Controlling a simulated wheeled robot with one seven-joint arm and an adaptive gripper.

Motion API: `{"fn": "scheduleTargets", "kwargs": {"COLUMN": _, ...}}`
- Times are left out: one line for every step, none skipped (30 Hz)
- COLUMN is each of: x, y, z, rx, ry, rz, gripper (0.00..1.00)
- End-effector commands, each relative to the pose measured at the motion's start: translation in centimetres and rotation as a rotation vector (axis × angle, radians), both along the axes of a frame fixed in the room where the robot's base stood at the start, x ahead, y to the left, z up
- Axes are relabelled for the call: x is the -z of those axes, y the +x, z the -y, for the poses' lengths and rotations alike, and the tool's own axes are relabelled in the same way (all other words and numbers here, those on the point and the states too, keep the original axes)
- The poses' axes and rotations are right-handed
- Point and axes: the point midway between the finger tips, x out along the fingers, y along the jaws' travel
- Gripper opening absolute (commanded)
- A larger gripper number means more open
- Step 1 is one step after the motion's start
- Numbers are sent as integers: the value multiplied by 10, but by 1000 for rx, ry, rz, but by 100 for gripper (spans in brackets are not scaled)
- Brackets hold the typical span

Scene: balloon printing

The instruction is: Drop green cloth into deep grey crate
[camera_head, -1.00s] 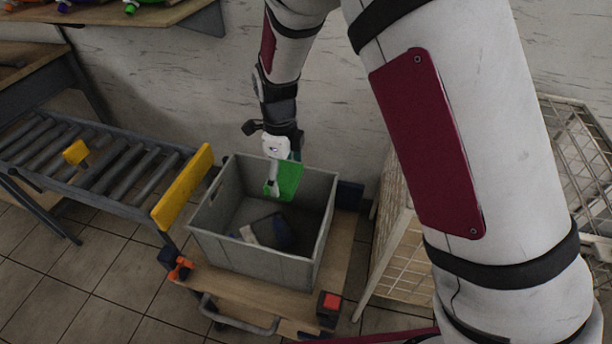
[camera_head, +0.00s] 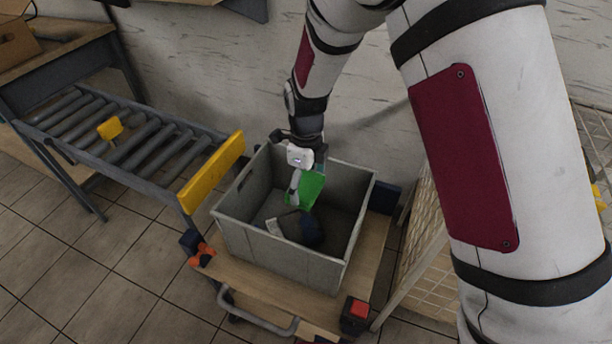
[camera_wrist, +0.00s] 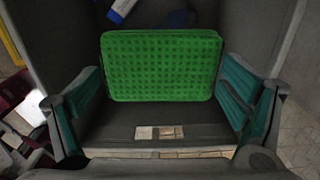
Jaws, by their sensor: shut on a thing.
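The green cloth (camera_head: 312,189) is a flat, textured rectangle in my gripper (camera_head: 298,186). In the wrist view the cloth (camera_wrist: 162,66) spans between the two teal-padded fingers of my gripper (camera_wrist: 160,75), which are shut on its side edges. The deep grey crate (camera_head: 280,250) stands open below. In the head view the cloth hangs within the crate's opening, near its back wall. I cannot tell whether it touches the crate. A dark item (camera_head: 312,234) with a light part lies on the crate's floor.
The crate stands on a wooden cart (camera_head: 262,289) with a handle. A roller conveyor (camera_head: 140,150) with a yellow end plate (camera_head: 211,172) is to the left. A wire cage (camera_head: 412,262) stands close on the right. A wall is behind the crate.

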Motion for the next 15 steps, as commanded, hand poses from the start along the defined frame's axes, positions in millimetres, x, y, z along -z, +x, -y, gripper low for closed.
{"fn": "scheduleTargets", "kwargs": {"x": 1, "y": 0, "z": 0, "rx": 0, "ry": 0, "rz": 0, "gripper": 68}}
{"fn": "scheduleTargets", "kwargs": {"x": 1, "y": 0, "z": 0, "rx": 0, "ry": 0, "rz": 0, "gripper": 68}}
{"fn": "scheduleTargets", "kwargs": {"x": 1, "y": 0, "z": 0, "rx": 0, "ry": 0, "rz": 1, "gripper": 68}}
{"fn": "scheduleTargets", "kwargs": {"x": 1, "y": 0, "z": 0, "rx": 0, "ry": 0, "rz": 1, "gripper": 68}}
{"fn": "scheduleTargets", "kwargs": {"x": 1, "y": 0, "z": 0, "rx": 0, "ry": 0, "rz": 1, "gripper": 68}}
{"fn": "scheduleTargets", "kwargs": {"x": 1, "y": 0, "z": 0, "rx": 0, "ry": 0, "rz": 1, "gripper": 68}}
{"fn": "scheduleTargets", "kwargs": {"x": 1, "y": 0, "z": 0, "rx": 0, "ry": 0, "rz": 1, "gripper": 68}}
{"fn": "scheduleTargets", "kwargs": {"x": 1, "y": 0, "z": 0, "rx": 0, "ry": 0, "rz": 1, "gripper": 96}}
{"fn": "scheduleTargets", "kwargs": {"x": 0, "y": 0, "z": 0, "rx": 0, "ry": 0, "rz": 1, "gripper": 100}}
{"fn": "scheduleTargets", "kwargs": {"x": 0, "y": 0, "z": 0, "rx": 0, "ry": 0, "rz": 1, "gripper": 100}}
{"fn": "scheduleTargets", "kwargs": {"x": 1, "y": 0, "z": 0, "rx": 0, "ry": 0, "rz": 1, "gripper": 100}}
{"fn": "scheduleTargets", "kwargs": {"x": 1, "y": 0, "z": 0, "rx": 0, "ry": 0, "rz": 0, "gripper": 100}}
{"fn": "scheduleTargets", "kwargs": {"x": 0, "y": 0, "z": 0, "rx": 0, "ry": 0, "rz": 1, "gripper": 100}}
{"fn": "scheduleTargets", "kwargs": {"x": 0, "y": 0, "z": 0, "rx": 0, "ry": 0, "rz": 1, "gripper": 100}}
{"fn": "scheduleTargets", "kwargs": {"x": 1, "y": 0, "z": 0, "rx": 0, "ry": 0, "rz": 1, "gripper": 100}}
